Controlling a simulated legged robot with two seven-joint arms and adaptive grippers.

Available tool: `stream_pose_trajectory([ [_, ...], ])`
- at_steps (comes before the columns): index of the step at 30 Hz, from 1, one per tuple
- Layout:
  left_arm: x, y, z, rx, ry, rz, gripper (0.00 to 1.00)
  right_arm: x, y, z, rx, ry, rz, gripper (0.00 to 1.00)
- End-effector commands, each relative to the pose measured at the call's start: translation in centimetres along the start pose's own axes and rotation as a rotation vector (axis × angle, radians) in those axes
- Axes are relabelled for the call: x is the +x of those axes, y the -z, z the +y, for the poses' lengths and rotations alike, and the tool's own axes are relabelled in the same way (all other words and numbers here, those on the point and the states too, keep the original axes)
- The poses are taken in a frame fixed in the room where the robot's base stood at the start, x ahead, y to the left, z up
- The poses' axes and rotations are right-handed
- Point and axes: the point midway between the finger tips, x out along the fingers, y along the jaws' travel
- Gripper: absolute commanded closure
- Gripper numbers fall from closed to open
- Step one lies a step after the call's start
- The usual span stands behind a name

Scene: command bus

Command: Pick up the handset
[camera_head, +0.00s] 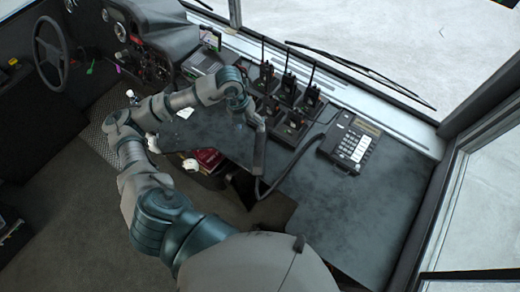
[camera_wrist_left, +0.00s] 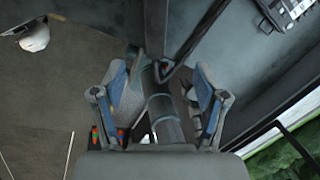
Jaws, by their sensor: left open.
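The handset (camera_head: 260,148) is a long dark piece, upright at the front edge of the desk, off the phone base. A dark cord runs from its lower end in a loop to the phone base (camera_head: 352,141). My left gripper is at the end of the bent arm, by the handset's top; its fingers are hard to make out in the head view. In the left wrist view my left gripper (camera_wrist_left: 160,92) is open, one finger on each side. The cord (camera_wrist_left: 190,40) reaches between them there. I cannot tell whether the fingers touch the handset. My right gripper is out of view.
Several handheld radios (camera_head: 287,85) with antennas stand in chargers behind the gripper. The desk (camera_head: 375,205) is clear in front of the phone. Windows border the desk behind and to the right.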

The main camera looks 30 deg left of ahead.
Motion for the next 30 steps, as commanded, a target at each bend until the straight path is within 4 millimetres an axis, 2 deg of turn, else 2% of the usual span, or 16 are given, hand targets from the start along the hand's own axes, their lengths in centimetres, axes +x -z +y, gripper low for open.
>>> stream_pose_trajectory([
  [2,0.5,-0.2,0.6,-0.012,-0.028,-0.007,0.27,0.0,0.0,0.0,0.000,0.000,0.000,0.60],
  [5,2.3,-0.2,0.7,-0.012,-0.031,-0.004,0.27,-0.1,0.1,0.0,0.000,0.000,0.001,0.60],
  [15,10.0,-0.3,0.8,-0.010,-0.027,-0.004,0.27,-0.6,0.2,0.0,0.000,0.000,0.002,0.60],
  [18,11.3,-0.3,0.8,-0.009,-0.025,-0.004,0.27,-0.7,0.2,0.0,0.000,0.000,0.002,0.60],
  [23,12.3,-0.5,0.9,-0.008,-0.025,-0.006,0.27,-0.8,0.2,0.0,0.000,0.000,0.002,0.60],
  [30,15.9,-1.2,0.9,-0.009,-0.024,-0.004,0.27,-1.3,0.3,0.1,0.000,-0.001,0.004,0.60],
])
